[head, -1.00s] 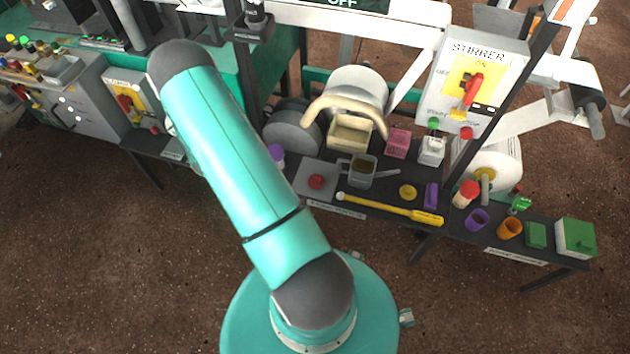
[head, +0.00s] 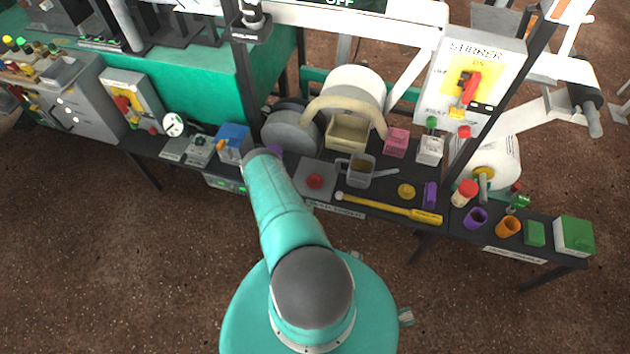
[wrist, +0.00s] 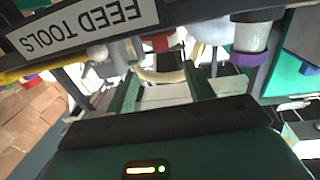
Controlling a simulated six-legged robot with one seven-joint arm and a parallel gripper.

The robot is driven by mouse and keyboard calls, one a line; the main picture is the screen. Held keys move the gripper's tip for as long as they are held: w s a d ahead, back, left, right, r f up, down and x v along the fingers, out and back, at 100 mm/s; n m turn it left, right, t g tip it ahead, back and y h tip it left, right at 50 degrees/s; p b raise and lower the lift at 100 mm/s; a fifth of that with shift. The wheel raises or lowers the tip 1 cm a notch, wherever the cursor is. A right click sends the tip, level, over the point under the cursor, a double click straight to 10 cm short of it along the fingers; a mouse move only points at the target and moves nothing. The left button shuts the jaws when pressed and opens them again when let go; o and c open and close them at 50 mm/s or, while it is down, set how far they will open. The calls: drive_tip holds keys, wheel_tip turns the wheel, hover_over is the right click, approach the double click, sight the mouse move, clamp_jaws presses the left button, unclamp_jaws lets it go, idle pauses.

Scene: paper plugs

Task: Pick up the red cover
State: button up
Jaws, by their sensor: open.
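A round red piece (head: 314,181) sits on a grey square plate (head: 327,190) on the dark shelf in the head view. It also shows in the wrist view (wrist: 157,42), upside down beside the "FEED TOOLS" label. A jar with a red lid (head: 467,188) stands further right on the shelf; I cannot tell for certain which of the two is the red cover. My gripper (wrist: 161,68) is open and empty in the wrist view. Its two green fingers point toward the red piece, apart from it. In the head view my arm hides the gripper.
A purple-topped jar (wrist: 250,55) stands close beside the red piece. A blue box (head: 234,142) is to the left. The brown floor in front of the shelf is clear.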

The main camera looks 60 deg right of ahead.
sight(314, 179)
drive_tip(key=d, duration=0.7)
drive_tip(key=shift+w+d+r, duration=0.1)
drive_tip(key=shift+w+d, duration=0.15)
drive_tip(key=shift+d, duration=0.05)
drive_tip(key=d, duration=0.5)
drive_tip(key=shift+w+r, duration=0.2)
drive_tip(key=shift+r, duration=0.1)
drive_tip(key=c, duration=1)
